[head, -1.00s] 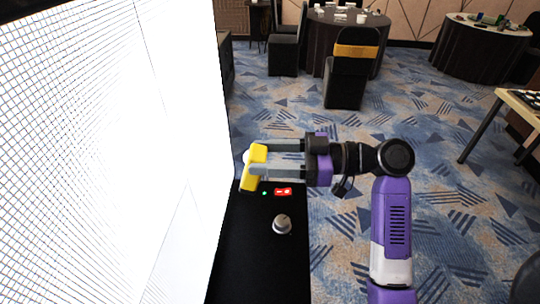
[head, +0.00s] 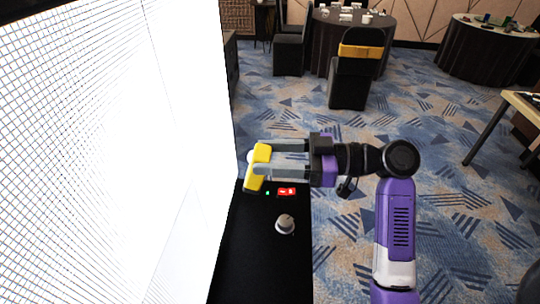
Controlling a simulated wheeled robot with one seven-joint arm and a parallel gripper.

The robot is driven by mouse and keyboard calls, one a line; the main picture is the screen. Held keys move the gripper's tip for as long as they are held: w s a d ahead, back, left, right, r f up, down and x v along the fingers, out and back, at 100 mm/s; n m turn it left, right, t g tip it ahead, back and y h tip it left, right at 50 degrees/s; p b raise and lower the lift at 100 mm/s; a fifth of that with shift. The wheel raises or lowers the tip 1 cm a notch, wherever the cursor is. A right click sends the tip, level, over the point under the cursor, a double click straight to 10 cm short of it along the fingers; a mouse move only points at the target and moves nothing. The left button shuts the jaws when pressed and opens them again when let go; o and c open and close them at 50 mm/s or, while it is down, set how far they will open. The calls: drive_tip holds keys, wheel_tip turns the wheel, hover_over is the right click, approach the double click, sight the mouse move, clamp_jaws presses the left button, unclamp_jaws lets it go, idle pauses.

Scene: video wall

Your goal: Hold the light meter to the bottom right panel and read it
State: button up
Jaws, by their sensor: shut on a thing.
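The video wall (head: 110,150) fills the left side, lit bright white with faint panel seams. My gripper (head: 262,163) reaches in from the right and is shut on the yellow light meter (head: 255,181). The meter is held upright, slightly tilted, with a white round part on its wall side, close to the wall's right edge. I cannot tell whether it touches the wall. Its reading face is not visible.
A black ledge (head: 258,262) runs along the wall's foot. On it are a grey knob (head: 285,224), a red display (head: 287,191) and a small green light (head: 268,193). Patterned carpet (head: 345,225) is open to the right. Chairs and tables stand behind.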

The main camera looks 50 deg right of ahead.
idle(0.7)
drive_tip(key=v, duration=1.4)
drive_tip(key=shift+f, duration=0.4)
drive_tip(key=shift+d, duration=0.1)
idle(0.7)
